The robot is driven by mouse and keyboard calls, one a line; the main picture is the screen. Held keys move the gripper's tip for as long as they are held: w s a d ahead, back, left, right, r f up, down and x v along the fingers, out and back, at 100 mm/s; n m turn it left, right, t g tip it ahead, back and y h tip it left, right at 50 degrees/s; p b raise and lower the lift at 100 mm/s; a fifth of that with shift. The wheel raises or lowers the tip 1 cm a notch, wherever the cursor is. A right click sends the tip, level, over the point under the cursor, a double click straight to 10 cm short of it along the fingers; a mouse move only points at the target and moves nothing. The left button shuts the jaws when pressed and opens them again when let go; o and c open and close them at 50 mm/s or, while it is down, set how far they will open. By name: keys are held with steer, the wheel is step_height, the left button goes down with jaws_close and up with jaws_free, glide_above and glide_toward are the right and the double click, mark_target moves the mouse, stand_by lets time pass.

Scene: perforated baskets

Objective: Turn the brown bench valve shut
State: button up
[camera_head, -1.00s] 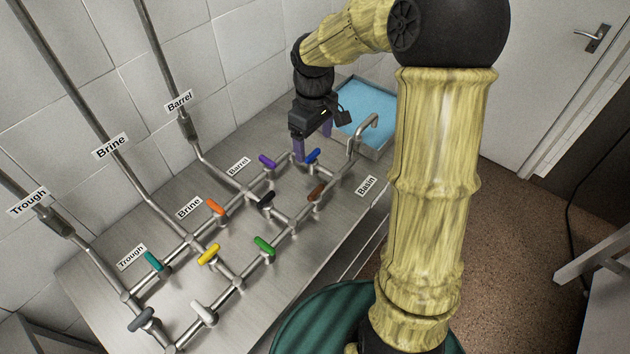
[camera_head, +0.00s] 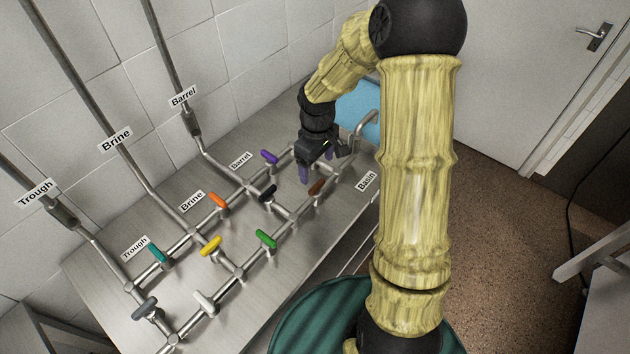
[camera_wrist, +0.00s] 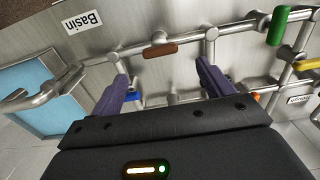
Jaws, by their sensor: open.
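The brown valve handle (camera_head: 317,187) sits on the front pipe run of the bench, on the stretch nearest the Basin label. Its handle lies roughly along the pipe. It also shows in the wrist view (camera_wrist: 160,51), just beyond and between my fingertips. My gripper (camera_head: 313,169) points down over the pipes behind the brown handle, its purple fingers apart and empty. In the wrist view my gripper (camera_wrist: 162,66) has one finger on each side of the handle's line, with the handle still ahead of the tips. I cannot tell its exact height above the pipe.
A black handle (camera_head: 267,195), a purple handle (camera_head: 269,157) and a green handle (camera_head: 266,239) sit nearby. A blue handle (camera_wrist: 130,99) is partly hidden by my gripper. The curved spout (camera_head: 368,121) and blue-filled basin (camera_wrist: 20,70) lie close by.

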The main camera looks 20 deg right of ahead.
mark_target(316, 185)
step_height(316, 185, down, 8)
steer(key=shift+r, duration=0.1)
steer(key=shift+c, duration=0.4)
steer(key=c, duration=0.9)
steer(key=shift+a, duration=0.15)
